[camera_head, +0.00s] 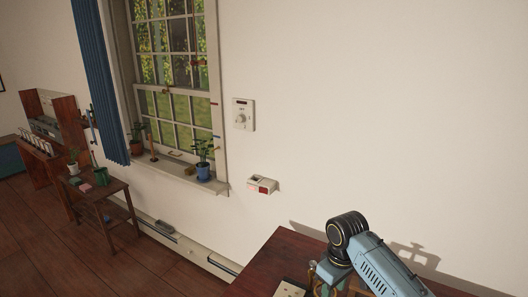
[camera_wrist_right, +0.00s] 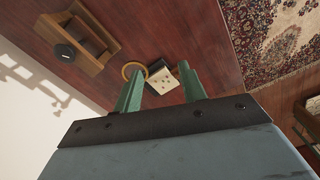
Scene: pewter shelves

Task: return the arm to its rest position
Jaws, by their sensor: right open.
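My right arm (camera_head: 375,262) comes in at the lower right of the head view, bent over a dark red wooden table top. Its gripper is largely hidden there, low by the picture's bottom edge. In the right wrist view my right gripper (camera_wrist_right: 160,87) shows two green fingers, apart, with nothing held between them. Beyond the fingertips lie a yellow ring (camera_wrist_right: 125,70) and a cream block with dark dots (camera_wrist_right: 163,80). I cannot tell how far below the fingers they are. My left gripper is in neither view.
The table top (camera_head: 265,262) runs along the wall. A wooden holder with a black round piece (camera_wrist_right: 65,51) is at the wrist view's upper left; a patterned rug (camera_wrist_right: 265,35) lies right. A wall box (camera_head: 262,185) and window are beyond; a plant stool (camera_head: 100,190) stands left.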

